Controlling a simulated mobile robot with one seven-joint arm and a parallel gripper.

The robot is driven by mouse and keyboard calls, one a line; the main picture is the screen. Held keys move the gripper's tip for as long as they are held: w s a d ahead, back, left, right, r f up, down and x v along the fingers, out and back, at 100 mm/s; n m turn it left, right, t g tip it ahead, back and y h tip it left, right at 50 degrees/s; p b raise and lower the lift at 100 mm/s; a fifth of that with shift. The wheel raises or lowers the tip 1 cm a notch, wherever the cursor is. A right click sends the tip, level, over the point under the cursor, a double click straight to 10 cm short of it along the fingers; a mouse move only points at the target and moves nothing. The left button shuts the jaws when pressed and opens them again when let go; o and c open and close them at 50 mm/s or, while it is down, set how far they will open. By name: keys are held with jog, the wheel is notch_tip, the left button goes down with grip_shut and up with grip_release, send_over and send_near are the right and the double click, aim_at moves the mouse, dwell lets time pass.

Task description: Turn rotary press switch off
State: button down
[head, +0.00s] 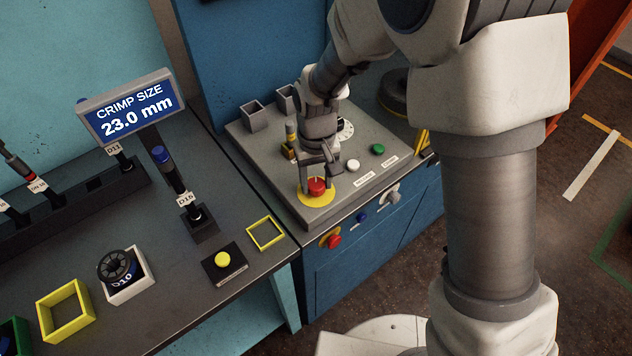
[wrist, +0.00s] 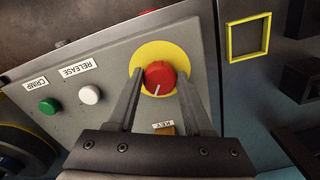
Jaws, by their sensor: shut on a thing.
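A red round switch knob (head: 316,187) sits on a yellow disc (head: 318,200) at the near corner of the grey control panel. In the wrist view, the knob (wrist: 160,76) shows a white line pointing down and slightly left, on the yellow disc (wrist: 158,50). My gripper (head: 318,178) reaches down over the knob. In the wrist view its two fingers (wrist: 159,80) stand on either side of the knob and are shut on it. The fingers cover parts of the disc.
White (head: 353,166) and green (head: 378,149) buttons, labelled RELEASE and CRIMP, lie right of the knob. Another red knob (head: 333,240) is on the blue front face. A KEY label (wrist: 163,125) sits near the gripper. A crimp size display (head: 133,110) stands at left.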

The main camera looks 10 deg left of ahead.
aim_at(318, 184)
jog(key=n, duration=0.3)
jog(key=shift+n, duration=0.3)
jog(key=shift+w+n, duration=0.1)
jog(key=shift+n, duration=1.6)
jog(key=shift+c, duration=1.5)
grip_release()
jog(key=shift+r, duration=0.1)
notch_tip(318, 184, up, 17)
jog(key=shift+r+p, duration=0.15)
jog(key=shift+p, duration=0.25)
jog(key=shift+d, duration=0.1)
